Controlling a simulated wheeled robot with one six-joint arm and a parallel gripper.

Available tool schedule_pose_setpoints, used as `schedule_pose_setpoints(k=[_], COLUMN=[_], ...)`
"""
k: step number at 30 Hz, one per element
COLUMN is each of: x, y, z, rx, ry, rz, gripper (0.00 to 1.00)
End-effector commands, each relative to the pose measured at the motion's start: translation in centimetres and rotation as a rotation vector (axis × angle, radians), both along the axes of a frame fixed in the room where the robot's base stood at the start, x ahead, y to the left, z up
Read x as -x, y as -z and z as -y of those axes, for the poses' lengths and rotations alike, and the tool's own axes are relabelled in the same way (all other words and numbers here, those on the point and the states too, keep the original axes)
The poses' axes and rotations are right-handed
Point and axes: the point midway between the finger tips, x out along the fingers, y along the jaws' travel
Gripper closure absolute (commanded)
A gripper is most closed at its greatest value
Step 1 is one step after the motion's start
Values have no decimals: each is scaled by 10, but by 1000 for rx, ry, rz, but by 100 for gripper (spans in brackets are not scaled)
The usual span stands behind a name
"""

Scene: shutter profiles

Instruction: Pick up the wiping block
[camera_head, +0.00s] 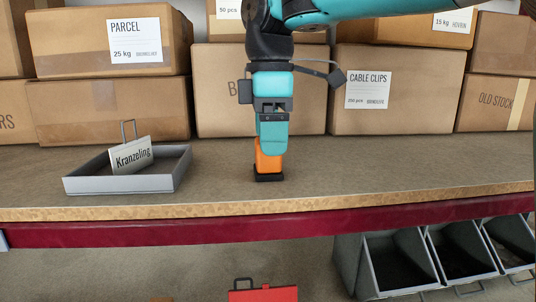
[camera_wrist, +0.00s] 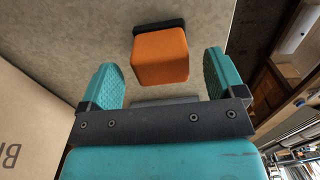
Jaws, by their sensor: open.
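The wiping block, an orange block with a black base, stands upright on the shelf board in the head view (camera_head: 268,160). In the wrist view the orange block (camera_wrist: 160,57) shows ahead of the jaws, with its black base behind it. My gripper (camera_head: 271,150) is directly above and at the block in the head view, pointing down, and partly covers its top. In the wrist view my gripper (camera_wrist: 160,80) is open, with one teal finger to each side and the block lying between their lines. I cannot tell whether any finger touches it.
A grey tray (camera_head: 75,186) with a "Kranzeling" card (camera_head: 132,153) stands to the left on the board (camera_head: 380,175). Cardboard boxes (camera_head: 105,110) line the back, close behind my gripper. Grey bins (camera_head: 400,265) and a red case (camera_head: 262,294) are below. The board right of the block is clear.

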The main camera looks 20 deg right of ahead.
Motion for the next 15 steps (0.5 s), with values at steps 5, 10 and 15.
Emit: schedule_pose_setpoints(k=[5,10,15], x=[0,0,0], y=[25,33,33], z=[-3,-3,-3], rx=[1,1,0], ry=[1,1,1], rz=[-3,-1,-1], gripper=[12,12,16])
